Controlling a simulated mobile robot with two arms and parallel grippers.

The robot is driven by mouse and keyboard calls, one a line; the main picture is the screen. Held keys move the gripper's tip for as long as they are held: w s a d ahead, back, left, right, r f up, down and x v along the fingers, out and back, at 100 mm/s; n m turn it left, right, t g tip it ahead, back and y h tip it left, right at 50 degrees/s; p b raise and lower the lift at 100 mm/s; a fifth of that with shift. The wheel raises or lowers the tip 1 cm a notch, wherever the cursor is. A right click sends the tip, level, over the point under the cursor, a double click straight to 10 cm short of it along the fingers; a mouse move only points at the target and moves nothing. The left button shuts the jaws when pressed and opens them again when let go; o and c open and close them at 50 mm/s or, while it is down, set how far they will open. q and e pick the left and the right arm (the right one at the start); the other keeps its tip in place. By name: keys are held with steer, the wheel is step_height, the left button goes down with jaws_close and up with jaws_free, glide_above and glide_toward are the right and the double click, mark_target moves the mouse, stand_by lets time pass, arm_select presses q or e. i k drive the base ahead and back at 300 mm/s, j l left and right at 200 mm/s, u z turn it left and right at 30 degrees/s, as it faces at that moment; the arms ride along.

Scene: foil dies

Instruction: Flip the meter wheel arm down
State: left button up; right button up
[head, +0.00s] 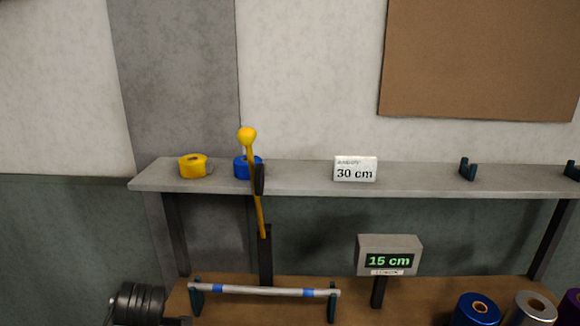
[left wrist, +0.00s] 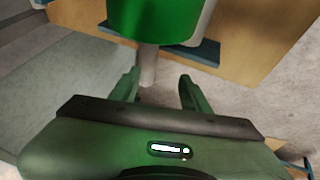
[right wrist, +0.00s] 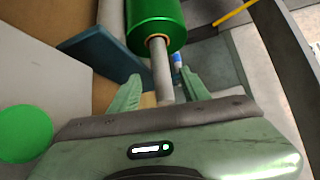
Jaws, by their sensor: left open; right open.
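The meter wheel arm (head: 262,215) is an orange lever with a yellow ball knob (head: 247,135) on its end. It stands up, leaning slightly left, on a black post (head: 265,255), with a dark wheel (head: 259,180) partway along it. Neither gripper shows in the head view. In its wrist view my left gripper (left wrist: 158,88) is open, with a grey shaft end (left wrist: 148,65) between its fingers. My right gripper (right wrist: 157,88) is open in its wrist view, around or just short of a grey shaft (right wrist: 161,72) that sticks out of a green foil roll (right wrist: 155,22).
A display (head: 389,261) reads 15 cm and a card (head: 355,170) on the shelf (head: 420,180) reads 30 cm. Yellow tape (head: 193,166) and blue tape (head: 241,167) sit on the shelf. A grey bar (head: 264,290) lies on dark holders below. Rolls (head: 478,308) stand at lower right.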

mark_target(246, 136)
steer(key=k+l, duration=0.25)
steer(key=k, duration=0.2)
steer(key=k+l, duration=0.25)
steer(key=k, duration=0.15)
